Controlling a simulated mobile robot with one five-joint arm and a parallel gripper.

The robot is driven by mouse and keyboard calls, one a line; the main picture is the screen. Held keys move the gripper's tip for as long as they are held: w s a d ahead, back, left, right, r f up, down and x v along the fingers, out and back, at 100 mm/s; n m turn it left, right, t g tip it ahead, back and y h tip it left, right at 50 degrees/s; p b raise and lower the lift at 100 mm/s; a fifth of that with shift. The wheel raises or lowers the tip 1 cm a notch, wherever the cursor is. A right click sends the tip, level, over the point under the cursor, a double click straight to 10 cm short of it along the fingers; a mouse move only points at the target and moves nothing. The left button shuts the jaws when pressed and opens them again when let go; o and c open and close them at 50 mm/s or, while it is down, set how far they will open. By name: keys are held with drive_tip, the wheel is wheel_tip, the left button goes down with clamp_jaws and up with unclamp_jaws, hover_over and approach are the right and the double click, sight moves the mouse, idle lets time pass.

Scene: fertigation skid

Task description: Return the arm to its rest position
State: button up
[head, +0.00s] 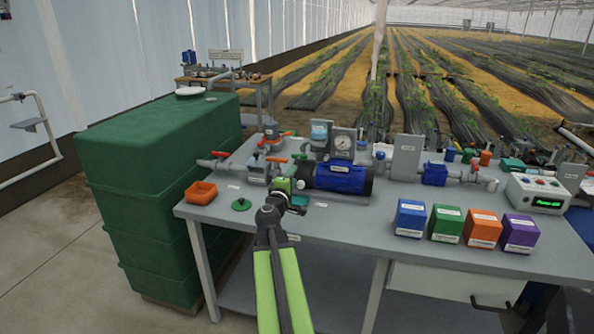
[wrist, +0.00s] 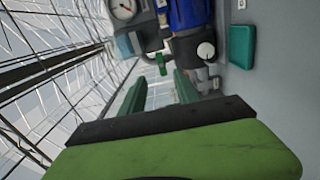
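My arm (head: 268,245) reaches up from the bottom of the head view, over the front edge of the grey bench. My gripper (head: 283,190) is in front of the left end of the blue pump (head: 342,178). In the wrist view my gripper (wrist: 158,82) shows its two dark green fingers apart, with nothing held between them. A small green part (wrist: 162,63) lies beyond the fingertips. I cannot tell in the head view whether the fingers touch anything.
The grey bench (head: 335,222) carries pipes, a gauge (head: 342,144) and a control box (head: 538,194). An orange tray (head: 200,192) and green disc (head: 241,204) lie left. Blue, green, orange and purple boxes (head: 410,218) stand front right. A green tank (head: 150,160) stands left.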

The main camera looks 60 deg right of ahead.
drive_tip(key=shift+s+a, duration=0.2)
drive_tip(key=shift+a, duration=0.45)
